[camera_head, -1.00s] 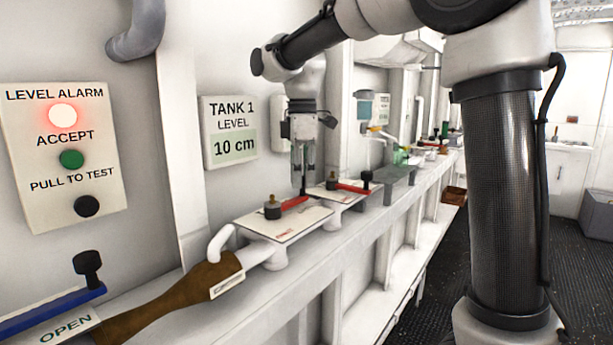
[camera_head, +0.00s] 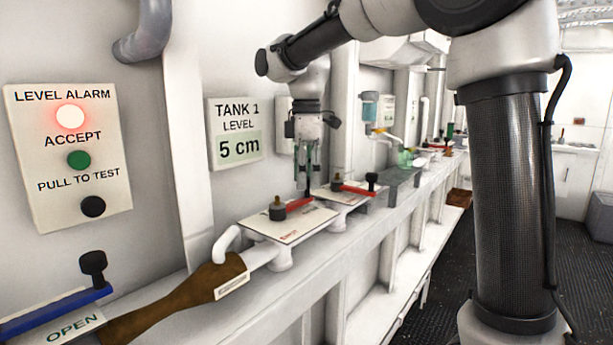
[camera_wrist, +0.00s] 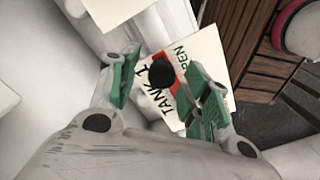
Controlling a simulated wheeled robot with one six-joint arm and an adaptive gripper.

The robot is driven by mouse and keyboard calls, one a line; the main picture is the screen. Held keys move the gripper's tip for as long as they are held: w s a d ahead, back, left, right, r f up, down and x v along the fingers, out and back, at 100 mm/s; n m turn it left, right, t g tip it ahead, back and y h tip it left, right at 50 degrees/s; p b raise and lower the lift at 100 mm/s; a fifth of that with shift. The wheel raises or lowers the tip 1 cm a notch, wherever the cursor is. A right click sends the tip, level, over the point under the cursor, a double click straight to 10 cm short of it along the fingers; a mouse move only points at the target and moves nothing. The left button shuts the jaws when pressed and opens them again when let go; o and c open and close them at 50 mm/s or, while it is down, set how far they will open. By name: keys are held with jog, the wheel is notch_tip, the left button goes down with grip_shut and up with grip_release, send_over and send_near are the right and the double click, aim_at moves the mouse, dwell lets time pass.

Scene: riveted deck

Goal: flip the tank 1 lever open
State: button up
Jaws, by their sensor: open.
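The tank 1 lever (camera_head: 298,204) is a red bar with a dark pivot, lying over a white plate (camera_head: 290,227) on the wall ledge. My gripper (camera_head: 308,180) points down at the lever's right end, which it partly hides. In the wrist view, my open green fingers stand on either side of a black knob (camera_wrist: 162,74). Contact with the knob cannot be told. The plate below it reads "TANK 1" and "OPEN" (camera_wrist: 190,62). The tank 1 level sign (camera_head: 236,133) reads 5 cm.
A second red lever (camera_head: 350,189) with a black knob lies just right along the ledge. A blue lever (camera_head: 60,312) is at the lower left. The level alarm panel (camera_head: 66,155) has its red lamp lit.

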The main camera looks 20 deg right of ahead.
notch_tip(320, 180, up, 12)
dwell(0.4)
jog(key=shift+f, duration=0.1)
